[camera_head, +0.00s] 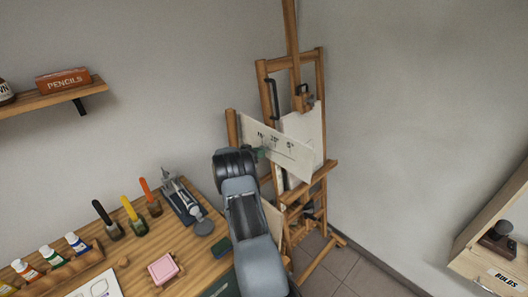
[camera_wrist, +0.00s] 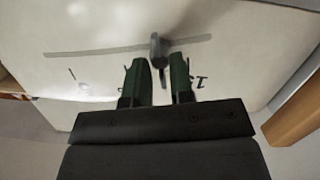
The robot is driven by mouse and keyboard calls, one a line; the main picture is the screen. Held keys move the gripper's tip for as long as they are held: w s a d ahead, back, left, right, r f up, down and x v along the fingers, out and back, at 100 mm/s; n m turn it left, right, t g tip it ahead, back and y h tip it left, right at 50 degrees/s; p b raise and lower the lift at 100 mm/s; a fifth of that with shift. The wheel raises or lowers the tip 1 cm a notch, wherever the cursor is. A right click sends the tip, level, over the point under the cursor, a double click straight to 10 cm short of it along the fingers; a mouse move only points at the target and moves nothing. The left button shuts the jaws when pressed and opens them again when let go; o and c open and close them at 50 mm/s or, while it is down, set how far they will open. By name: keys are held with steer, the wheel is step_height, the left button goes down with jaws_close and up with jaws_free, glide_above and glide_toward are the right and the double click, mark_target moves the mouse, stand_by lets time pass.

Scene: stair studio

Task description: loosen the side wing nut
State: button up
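A wooden easel (camera_head: 321,100) stands in the corner, with a pale plate (camera_head: 295,160) bearing angle marks on its side. In the wrist view the pale plate (camera_wrist: 90,35) fills the background, with a long grey slot or bar across it. A grey knob-like part (camera_wrist: 157,48), which looks like the side wing nut, stands out from the plate's middle. My gripper (camera_wrist: 158,64) has its two green fingers apart, tips just at either side of this part, with no clear contact. In the head view my gripper (camera_head: 262,153) is beside the plate's left part, and the nut cannot be made out.
A wooden desk (camera_head: 135,262) at lower left holds paint tubes, several coloured-handled tools, a pink block (camera_head: 163,268) and a grey clamp-like device (camera_head: 185,203). A shelf (camera_head: 50,98) is on the left wall. A wooden cabinet (camera_head: 490,235) stands at right. Floor shows between.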

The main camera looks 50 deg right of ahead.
steer(key=shift+o, duration=1)
steer(key=a, duration=0.6)
steer(key=shift+w, duration=0.35)
steer(key=shift+f, duration=0.1)
